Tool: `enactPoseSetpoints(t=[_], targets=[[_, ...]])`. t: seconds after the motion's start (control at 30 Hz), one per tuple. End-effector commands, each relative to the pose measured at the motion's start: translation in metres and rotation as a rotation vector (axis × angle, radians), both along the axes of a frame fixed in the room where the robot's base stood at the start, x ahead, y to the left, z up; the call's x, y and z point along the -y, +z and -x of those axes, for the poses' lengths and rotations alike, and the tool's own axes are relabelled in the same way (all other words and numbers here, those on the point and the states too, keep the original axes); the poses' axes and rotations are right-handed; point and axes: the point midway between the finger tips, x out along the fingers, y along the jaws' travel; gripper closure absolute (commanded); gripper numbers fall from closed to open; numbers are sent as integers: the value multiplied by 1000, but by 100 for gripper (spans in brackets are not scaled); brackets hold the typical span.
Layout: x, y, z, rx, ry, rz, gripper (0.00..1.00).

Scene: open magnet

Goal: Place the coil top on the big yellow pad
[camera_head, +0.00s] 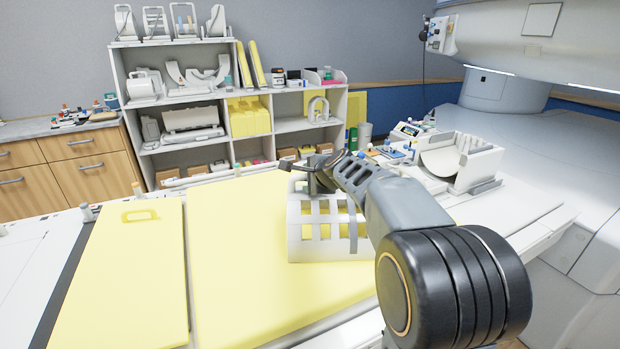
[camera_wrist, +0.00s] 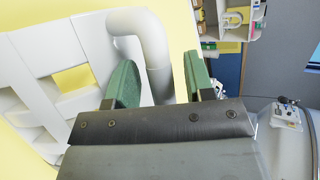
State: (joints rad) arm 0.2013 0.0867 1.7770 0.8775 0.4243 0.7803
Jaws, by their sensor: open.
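The coil top (camera_head: 307,235), a white slotted shell, appears to rest upright on the right part of the big yellow pad (camera_head: 235,265). My gripper (camera_head: 325,172) is at its upper side, partly hidden by my arm in the head view. In the wrist view, my gripper (camera_wrist: 162,80) is open, with its green fingers on either side of the coil top's thick white handle (camera_wrist: 152,50). Yellow shows behind the shell's white frame (camera_wrist: 55,60). Whether a finger touches the handle cannot be told.
A smaller yellow pad (camera_head: 130,275) with a handle lies to the left. A white cradle-shaped coil part (camera_head: 465,160) stands on the table to the right, near the magnet (camera_head: 540,150). A shelf (camera_head: 200,125) with coils and pads stands behind. The pad's left part is clear.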

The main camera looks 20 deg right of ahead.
Motion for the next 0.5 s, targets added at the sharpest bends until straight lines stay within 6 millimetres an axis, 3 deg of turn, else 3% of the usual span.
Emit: enactPoseSetpoints(t=[0.23,0.5], targets=[[2,7,9,3,-1,0,52],[10,33,52,5,-2,0,52]])
